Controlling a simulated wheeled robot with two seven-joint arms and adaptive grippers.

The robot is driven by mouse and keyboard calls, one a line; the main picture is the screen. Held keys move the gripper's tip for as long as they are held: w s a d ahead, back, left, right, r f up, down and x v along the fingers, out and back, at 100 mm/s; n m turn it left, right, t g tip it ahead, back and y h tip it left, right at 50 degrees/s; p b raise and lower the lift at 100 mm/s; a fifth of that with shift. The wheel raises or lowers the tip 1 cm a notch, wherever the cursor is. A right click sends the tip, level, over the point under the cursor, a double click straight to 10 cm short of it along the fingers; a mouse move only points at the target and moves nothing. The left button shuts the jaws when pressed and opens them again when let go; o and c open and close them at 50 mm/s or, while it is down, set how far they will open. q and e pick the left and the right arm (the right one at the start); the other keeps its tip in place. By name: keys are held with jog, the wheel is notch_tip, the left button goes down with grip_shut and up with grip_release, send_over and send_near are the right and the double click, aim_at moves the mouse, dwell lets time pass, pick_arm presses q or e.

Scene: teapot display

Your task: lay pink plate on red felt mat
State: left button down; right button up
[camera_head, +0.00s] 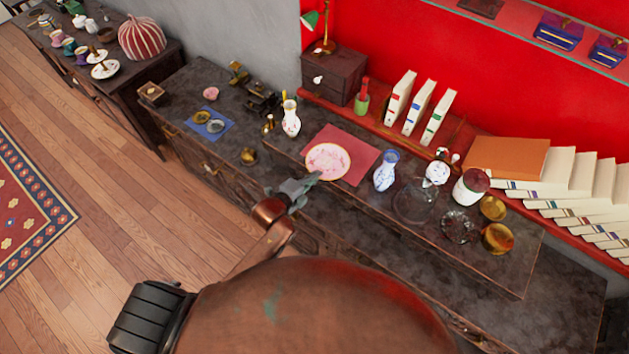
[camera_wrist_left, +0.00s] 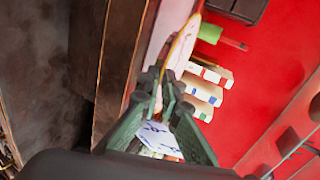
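The pink plate (camera_head: 327,160), pink-patterned with a gold rim, shows over the red felt mat (camera_head: 361,163) in the head view, overlapping the mat's left part. In the left wrist view the plate (camera_wrist_left: 182,45) is seen nearly edge-on, its near rim between my fingertips. My left gripper (camera_head: 303,186) is at the plate's near edge; in the wrist view its green fingers (camera_wrist_left: 160,88) are closed about the rim. I cannot tell whether the plate touches the mat. My right gripper is not in view.
A blue-white vase (camera_head: 386,171) stands right of the mat. A white patterned vase (camera_head: 291,118) stands left of it. Glass dishes (camera_head: 415,203), a lidded jar (camera_head: 470,187) and brass bowls (camera_head: 497,239) crowd the right side. Books (camera_head: 399,97) line the red shelf behind.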

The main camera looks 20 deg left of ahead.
pick_arm(q)
jog(key=shift+f, duration=1.6)
jog(key=shift+f, duration=0.1)
jog(key=c, duration=2.2)
grip_release()
jog(key=shift+o, duration=0.2)
jog(key=v, duration=1.2)
